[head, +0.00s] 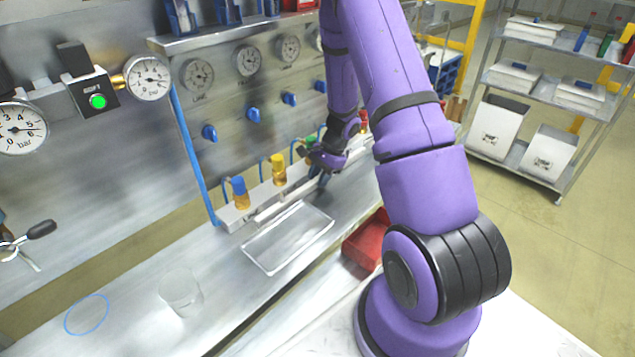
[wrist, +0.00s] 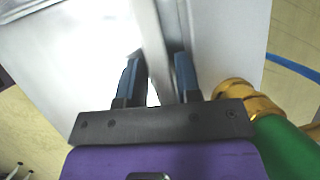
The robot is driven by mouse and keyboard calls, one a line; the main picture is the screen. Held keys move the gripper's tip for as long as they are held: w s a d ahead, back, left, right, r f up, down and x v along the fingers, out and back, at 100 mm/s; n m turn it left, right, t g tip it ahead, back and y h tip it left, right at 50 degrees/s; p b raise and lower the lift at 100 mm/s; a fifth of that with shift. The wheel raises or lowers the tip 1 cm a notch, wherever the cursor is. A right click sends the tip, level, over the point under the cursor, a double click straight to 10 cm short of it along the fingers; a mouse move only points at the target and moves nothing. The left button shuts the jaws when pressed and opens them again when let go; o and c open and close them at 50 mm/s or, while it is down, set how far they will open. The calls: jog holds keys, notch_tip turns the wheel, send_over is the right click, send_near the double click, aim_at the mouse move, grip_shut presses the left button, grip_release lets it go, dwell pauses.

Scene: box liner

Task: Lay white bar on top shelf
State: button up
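My gripper (head: 322,172) is low over the bar's right part, pointing down. In the wrist view the bar (wrist: 150,35) runs between the two blue fingers of my gripper (wrist: 160,72). The fingers stand apart, with a narrow gap visible beside the bar. A steel ledge (head: 205,40) on the back panel holds blue items and a red box. A grey rack at the right has a top shelf (head: 545,35) with a white stack and bottles on it.
A clear tray (head: 288,238) and a clear cup (head: 180,292) are in front. A red bin (head: 366,240) sits by my arm. A green part with a brass fitting (wrist: 250,100) is close beside my gripper.

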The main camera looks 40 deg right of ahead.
grip_shut()
dwell(0.3)
